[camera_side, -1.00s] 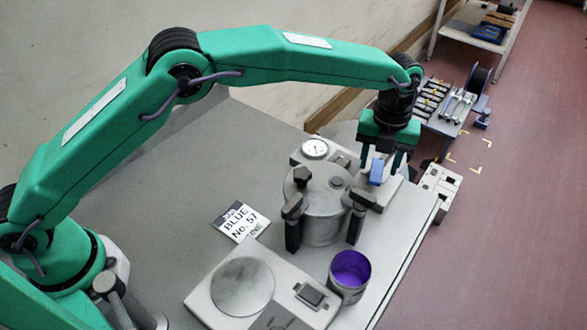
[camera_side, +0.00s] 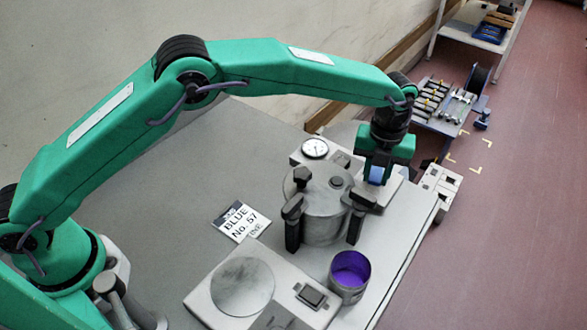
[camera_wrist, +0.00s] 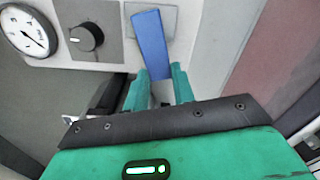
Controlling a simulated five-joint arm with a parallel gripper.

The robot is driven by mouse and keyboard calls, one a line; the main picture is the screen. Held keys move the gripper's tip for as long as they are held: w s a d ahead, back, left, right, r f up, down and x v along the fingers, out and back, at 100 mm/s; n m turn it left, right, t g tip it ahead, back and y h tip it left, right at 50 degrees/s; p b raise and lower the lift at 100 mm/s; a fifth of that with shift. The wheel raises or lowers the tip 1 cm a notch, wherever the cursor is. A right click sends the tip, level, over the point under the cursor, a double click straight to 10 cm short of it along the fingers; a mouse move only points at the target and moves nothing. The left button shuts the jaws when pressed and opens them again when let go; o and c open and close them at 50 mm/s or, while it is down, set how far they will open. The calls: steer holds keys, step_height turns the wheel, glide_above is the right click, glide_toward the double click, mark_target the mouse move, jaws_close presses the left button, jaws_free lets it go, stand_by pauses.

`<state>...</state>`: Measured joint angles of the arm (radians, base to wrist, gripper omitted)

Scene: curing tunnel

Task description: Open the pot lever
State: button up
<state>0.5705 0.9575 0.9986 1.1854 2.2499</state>
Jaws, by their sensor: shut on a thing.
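The blue lever (camera_side: 376,175) sits on a pale grey box with a dial, behind and to the right of the grey lidded pot (camera_side: 322,222). My gripper (camera_side: 377,183) is over the box, shut on the blue lever. In the wrist view the lever (camera_wrist: 150,40) runs up from between my two green fingertips (camera_wrist: 159,88) and leans slightly. Its lower end is partly hidden by the fingers. The pot has black clamps on its sides.
A round gauge (camera_side: 315,148) and a black knob (camera_wrist: 87,37) are left of the lever. A purple-lined cup (camera_side: 350,271) and a scale-like unit with a round plate (camera_side: 243,286) stand in front. A label card (camera_side: 240,221) lies on the bench. The bench's left part is clear.

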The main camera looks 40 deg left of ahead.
steer(key=shift+w+d+n, duration=0.1)
steer(key=shift+d+n, duration=0.05)
steer(key=shift+n, duration=0.15)
steer(key=shift+w+d+n, duration=0.25)
steer(key=shift+d+n, duration=0.2)
steer(key=shift+n, duration=0.65)
steer(key=n, duration=0.1)
steer(key=w+d+n, duration=0.1)
steer(key=n, duration=0.1)
steer(key=shift+d+n, duration=0.1)
steer(key=shift+n, duration=0.2)
steer(key=n, duration=0.1)
steer(key=w+n, duration=0.1)
steer(key=n, duration=0.1)
steer(key=shift+w+d, duration=0.2)
steer(key=shift+d, duration=0.2)
steer(key=shift+w+d+n, duration=0.1)
steer(key=shift+w+n, duration=0.25)
steer(key=shift+n, duration=0.5)
steer(key=shift+w+n, duration=0.3)
steer(key=shift+n, duration=0.55)
steer(key=shift+r, duration=0.1)
steer(key=o, duration=1)
